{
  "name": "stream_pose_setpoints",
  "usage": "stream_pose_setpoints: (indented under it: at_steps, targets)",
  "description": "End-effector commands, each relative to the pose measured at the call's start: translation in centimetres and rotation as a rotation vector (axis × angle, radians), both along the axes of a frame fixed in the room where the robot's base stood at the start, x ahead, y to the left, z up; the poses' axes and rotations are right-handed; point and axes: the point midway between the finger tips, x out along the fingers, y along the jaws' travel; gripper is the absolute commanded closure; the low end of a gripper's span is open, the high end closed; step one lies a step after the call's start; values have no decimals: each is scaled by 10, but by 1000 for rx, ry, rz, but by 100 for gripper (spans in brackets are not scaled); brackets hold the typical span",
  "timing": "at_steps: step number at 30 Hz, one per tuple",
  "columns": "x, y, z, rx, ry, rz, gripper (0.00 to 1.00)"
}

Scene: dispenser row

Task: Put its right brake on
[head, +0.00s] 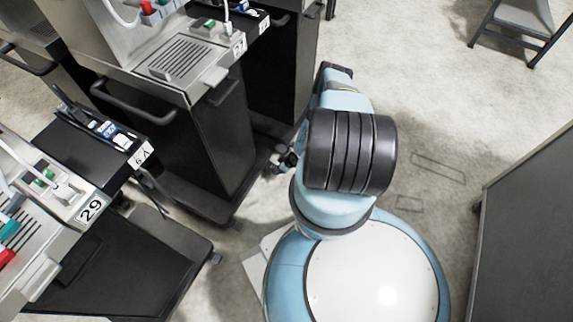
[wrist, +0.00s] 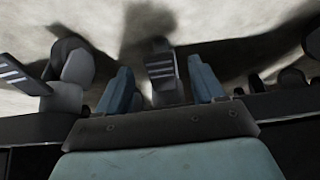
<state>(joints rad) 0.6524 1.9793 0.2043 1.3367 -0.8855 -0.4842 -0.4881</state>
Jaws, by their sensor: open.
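In the wrist view, my gripper (wrist: 163,88) is open, its two blue fingers apart. A grey brake pedal (wrist: 161,68) with pale stripes shows in the gap between them; I cannot tell whether it is pressed down. Another striped pedal (wrist: 24,76) sticks out left of the fingers, beside a grey and black caster wheel (wrist: 74,62). In the head view, my gripper (head: 285,160) is small and low by the floor, right of the black dispenser cart (head: 190,140) with the number plate near its top. My arm hides part of that area.
A second dispenser, marked 29 (head: 92,208), stands at the lower left on a black wheeled base. A narrow black unit (head: 143,154) stands between the carts. A grey cabinet (head: 530,230) is at the right and a stool (head: 520,18) at the top right. Floor is clear between.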

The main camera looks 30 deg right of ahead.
Motion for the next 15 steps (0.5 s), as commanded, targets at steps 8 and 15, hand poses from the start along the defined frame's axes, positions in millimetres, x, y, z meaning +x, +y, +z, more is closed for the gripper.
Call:
stream_pose_setpoints:
  at_steps: [8, 15]
  targets:
    - [-24, -16, 43, 0, 4, -1, 32]
    - [-42, -27, 72, 1, 3, -1, 32]
